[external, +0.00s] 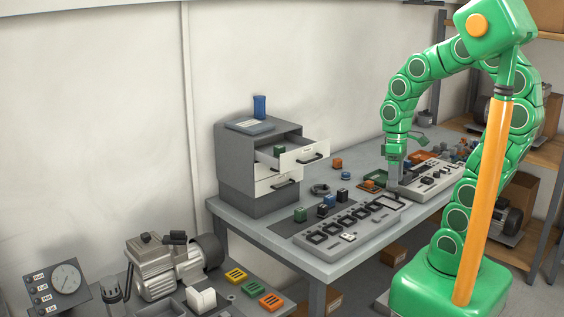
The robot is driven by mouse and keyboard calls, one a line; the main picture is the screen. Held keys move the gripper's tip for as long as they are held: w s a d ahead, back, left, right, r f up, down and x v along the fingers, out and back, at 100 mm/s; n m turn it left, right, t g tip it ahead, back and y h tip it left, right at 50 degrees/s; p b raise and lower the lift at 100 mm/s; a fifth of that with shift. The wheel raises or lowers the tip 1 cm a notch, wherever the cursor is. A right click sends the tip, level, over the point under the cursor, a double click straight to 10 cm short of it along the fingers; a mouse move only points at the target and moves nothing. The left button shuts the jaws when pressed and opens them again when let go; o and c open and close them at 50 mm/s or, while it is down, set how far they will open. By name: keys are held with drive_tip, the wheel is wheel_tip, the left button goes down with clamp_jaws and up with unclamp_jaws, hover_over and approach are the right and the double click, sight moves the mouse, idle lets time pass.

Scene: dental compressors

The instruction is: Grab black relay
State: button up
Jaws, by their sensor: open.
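Small relay-like blocks stand along the back of a grey panel with several square sockets (345,224) on the table. Among them are a black block (342,195) and another dark block (323,210) to its left; both are small, and I cannot tell which is the black relay. A green block (300,214) and a blue block (330,200) stand beside them. My gripper (393,188) is open, pointing down to the right of these blocks, near the right end of the socket panel. It is apart from the black blocks, and its fingertips are small and hard to make out.
A grey cabinet (235,165) with an open drawer (303,154) stands at the table's left; a green block (279,151) is in the drawer. An orange block (337,162) and a blue one (346,175) lie behind. A second grey panel (435,181) is right of my gripper.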

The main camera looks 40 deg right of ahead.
drive_tip(key=w+a+f+n+y, duration=0.1)
drive_tip(key=w+f+n, duration=0.1)
drive_tip(key=w+n, duration=0.35)
drive_tip(key=w+a+f+n+y, duration=0.1)
drive_tip(key=w+f+n+y, duration=0.15)
drive_tip(key=w, duration=0.65)
drive_tip(key=n+t+y, duration=0.1)
drive_tip(key=n+y, duration=0.1)
drive_tip(key=n, duration=0.4)
approach(324, 206)
drive_tip(key=x, duration=0.3)
drive_tip(key=shift+w+a+f+t+h, duration=0.15)
drive_tip(key=shift+a+f+t+h, duration=0.1)
drive_tip(key=shift+a+f+t, duration=0.1)
drive_tip(key=x, duration=0.5)
drive_tip(key=shift+s+a+f, duration=0.2)
drive_tip(key=shift+s+f, duration=0.15)
drive_tip(key=shift+w+a+f, duration=0.1)
drive_tip(key=shift+a+f, duration=0.1)
drive_tip(key=shift+f, duration=0.2)
drive_tip(key=c, duration=1.1)
drive_tip(key=shift+c, duration=0.2)
